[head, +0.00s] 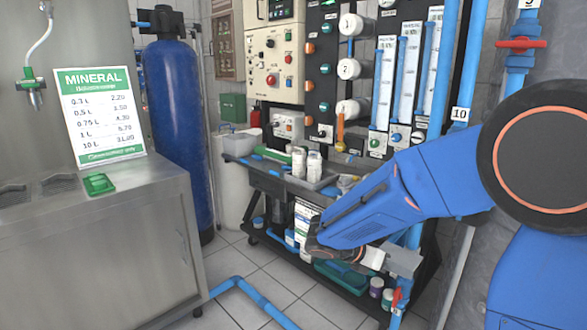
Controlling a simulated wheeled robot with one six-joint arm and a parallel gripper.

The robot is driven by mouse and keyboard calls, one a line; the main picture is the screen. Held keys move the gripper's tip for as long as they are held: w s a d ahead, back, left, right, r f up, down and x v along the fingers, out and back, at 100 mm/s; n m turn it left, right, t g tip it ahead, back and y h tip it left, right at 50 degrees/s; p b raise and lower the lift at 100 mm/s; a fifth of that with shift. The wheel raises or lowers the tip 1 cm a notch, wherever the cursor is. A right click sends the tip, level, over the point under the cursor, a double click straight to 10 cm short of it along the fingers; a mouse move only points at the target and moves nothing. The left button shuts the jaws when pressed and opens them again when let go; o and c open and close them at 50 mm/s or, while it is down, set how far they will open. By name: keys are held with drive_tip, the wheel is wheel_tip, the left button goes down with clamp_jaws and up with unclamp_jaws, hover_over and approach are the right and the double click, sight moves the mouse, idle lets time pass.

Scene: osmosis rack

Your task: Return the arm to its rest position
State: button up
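My blue arm (390,200) reaches in from the right edge of the head view, angling down and left. Its end, my gripper (390,260), is low in front of the dark cart. Its fingers look pale grey and point right. The view is too small and cluttered to tell whether they are open or shut, or whether anything is held. The arm hides part of the cart and the pipes behind it.
A steel counter (100,250) with a price sign (98,115) fills the left. A blue tank (175,120) stands behind it. The dark cart (270,183) carries bottles and trays. Blue pipes (265,300) run along the tiled floor. A red-handled valve (521,44) is at upper right.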

drive_tip(key=s+r+m+y, duration=0.1)
drive_tip(key=s+m+y, duration=0.2)
drive_tip(key=s+m, duration=0.5)
drive_tip(key=s+r+m+t+y, duration=0.1)
drive_tip(key=s+m+y, duration=0.3)
drive_tip(key=s+m, duration=0.5)
drive_tip(key=s+d+r+m+t+y, duration=0.1)
drive_tip(key=s+r+m+y, duration=0.2)
drive_tip(key=s+m, duration=0.5)
drive_tip(key=shift+s+r+y, duration=0.15)
drive_tip(key=shift+s+y, duration=0.25)
drive_tip(key=shift+y, duration=0.2)
